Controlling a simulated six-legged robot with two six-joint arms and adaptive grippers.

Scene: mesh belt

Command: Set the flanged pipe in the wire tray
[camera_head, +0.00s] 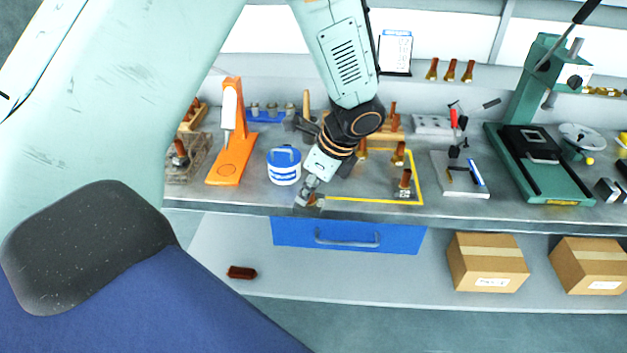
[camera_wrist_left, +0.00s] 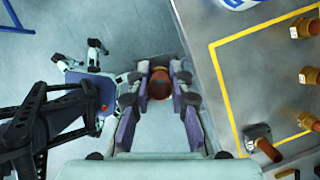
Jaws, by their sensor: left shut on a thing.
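My left gripper (camera_head: 308,196) is shut on a copper-brown flanged pipe and hangs at the front edge of the bench. In the left wrist view the flanged pipe (camera_wrist_left: 159,84) shows nearly end-on between the two fingers (camera_wrist_left: 158,100), over the pale floor or shelf below. Its flange is not clear to me. The wire tray (camera_head: 176,171) appears to be the see-through mesh holder at the left of the bench, with a dark and brown piece in it. It is well left of my gripper, beyond the orange stand. My right gripper is not in view.
An orange stand (camera_head: 228,160) and a blue-white tub (camera_head: 284,168) stand between my gripper and the mesh holder. Similar brown pipes (camera_head: 398,154) stand inside the yellow outline (camera_head: 420,172). A green press (camera_head: 540,130) is at the right. A blue drawer (camera_head: 345,237) sits below the bench.

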